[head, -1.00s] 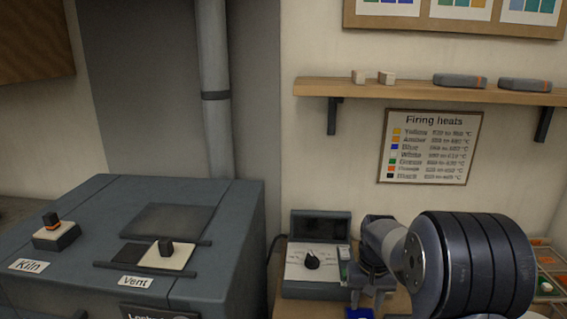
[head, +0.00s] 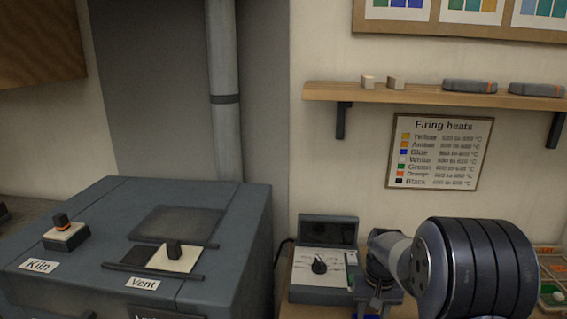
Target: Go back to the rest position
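My arm shows at the lower right of the head view, in front of the controller box and the wall. Its dark ribbed joint and grey link are large in the picture. The arm's far end (head: 385,265) is beside the controller box (head: 322,295), which has a black dial (head: 319,264) on a pale face. The fingers of my gripper cannot be made out, so whether it is open or shut does not show.
A blue-grey kiln (head: 225,255) with a Kiln switch (head: 66,235) and a Vent slider (head: 174,256) fills the lower left. A wooden shelf (head: 430,98) and a Firing heats chart (head: 440,150) are on the wall. A tray rack (head: 548,250) stands at the right edge.

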